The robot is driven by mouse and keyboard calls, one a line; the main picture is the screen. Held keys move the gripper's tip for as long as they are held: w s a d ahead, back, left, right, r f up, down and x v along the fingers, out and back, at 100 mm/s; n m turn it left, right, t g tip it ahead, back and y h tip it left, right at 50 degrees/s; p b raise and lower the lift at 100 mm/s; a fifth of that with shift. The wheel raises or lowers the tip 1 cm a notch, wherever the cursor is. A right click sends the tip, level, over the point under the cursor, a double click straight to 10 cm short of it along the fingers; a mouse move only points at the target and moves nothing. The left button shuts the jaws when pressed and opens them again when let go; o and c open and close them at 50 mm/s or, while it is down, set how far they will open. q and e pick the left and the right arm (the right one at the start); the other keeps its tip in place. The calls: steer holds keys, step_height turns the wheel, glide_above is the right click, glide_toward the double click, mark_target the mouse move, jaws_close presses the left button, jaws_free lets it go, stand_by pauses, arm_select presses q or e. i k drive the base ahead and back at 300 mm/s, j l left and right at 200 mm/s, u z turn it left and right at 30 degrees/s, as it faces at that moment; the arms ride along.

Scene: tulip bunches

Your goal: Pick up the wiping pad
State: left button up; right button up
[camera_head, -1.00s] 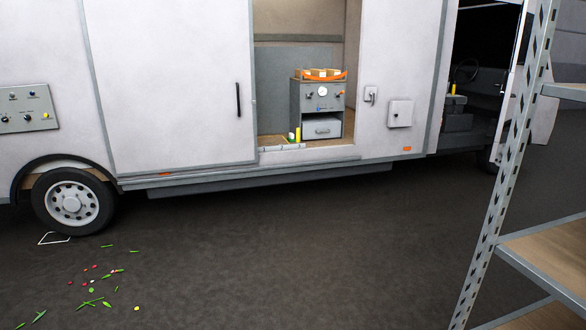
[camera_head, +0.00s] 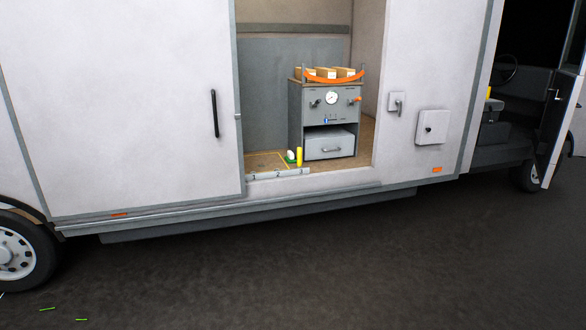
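I cannot make out the wiping pad for certain. A small white and green item (camera_head: 291,157) sits on the van floor inside the open side doorway, left of a grey cabinet (camera_head: 326,118). It is too small to tell whether it is the pad. A slim yellow item (camera_head: 299,156) stands upright right beside it. Neither of my grippers is in view.
The van (camera_head: 120,90) has a raised doorway with a pale sill strip (camera_head: 278,174) at its front edge. The cabinet carries a rack of boxes (camera_head: 328,74). Dark floor (camera_head: 330,260) in front is clear; green scraps (camera_head: 80,319) lie bottom left.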

mark_target(291, 159)
steer(key=i, duration=2.4)
steer(key=i+z, duration=0.25)
steer(key=i, duration=0.15)
steer(key=i+j+z, duration=0.25)
steer(key=i, duration=0.15)
